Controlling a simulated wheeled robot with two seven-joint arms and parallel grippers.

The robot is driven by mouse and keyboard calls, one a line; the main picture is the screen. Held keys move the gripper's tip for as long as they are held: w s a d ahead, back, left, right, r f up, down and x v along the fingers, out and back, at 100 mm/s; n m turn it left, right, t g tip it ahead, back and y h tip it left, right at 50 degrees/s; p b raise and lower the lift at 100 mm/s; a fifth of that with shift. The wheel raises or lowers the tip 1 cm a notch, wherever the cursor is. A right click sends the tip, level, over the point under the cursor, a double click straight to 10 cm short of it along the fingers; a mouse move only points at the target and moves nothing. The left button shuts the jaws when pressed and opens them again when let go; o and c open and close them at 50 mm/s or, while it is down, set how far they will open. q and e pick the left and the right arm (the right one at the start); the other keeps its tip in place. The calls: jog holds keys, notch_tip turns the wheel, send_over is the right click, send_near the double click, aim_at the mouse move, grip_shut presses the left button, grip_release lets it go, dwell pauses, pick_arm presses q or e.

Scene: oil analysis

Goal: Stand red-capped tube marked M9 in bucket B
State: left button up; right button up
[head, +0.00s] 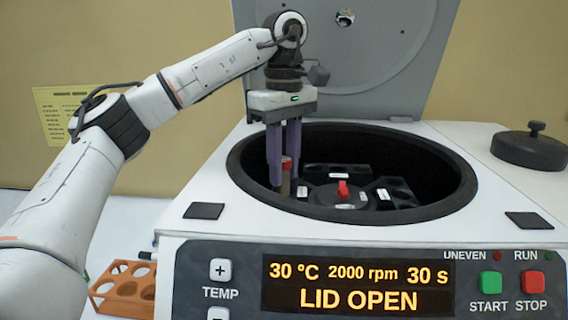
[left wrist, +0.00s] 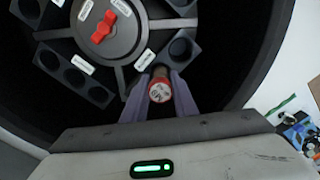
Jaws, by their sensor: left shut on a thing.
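My left gripper (head: 283,180) points down inside the open centrifuge bowl, at its left side. It is shut on the red-capped tube (head: 286,180), which hangs upright between the purple fingers. In the left wrist view the tube's red cap (left wrist: 160,92) shows between the fingers, its white top marked with what looks like M9 upside down. The black rotor buckets (left wrist: 180,50) have round holes and surround the red-knobbed hub (left wrist: 104,27). Their small labels are too small to read, so I cannot tell which is bucket B. The tube's lower end is hidden in the wrist view.
The centrifuge's lid (head: 400,60) stands open behind the bowl rim (head: 455,205). Its panel (head: 345,285) reads LID OPEN. An orange rack (head: 125,288) with round holes stands at lower left. A dark round lidded object (head: 530,150) sits at the right.

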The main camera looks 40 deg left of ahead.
pick_arm(q)
jog(key=o, duration=1.1)
notch_tip(320, 180, up, 10)
jog(key=shift+r+p, duration=0.2)
jog(key=shift+p, duration=0.3)
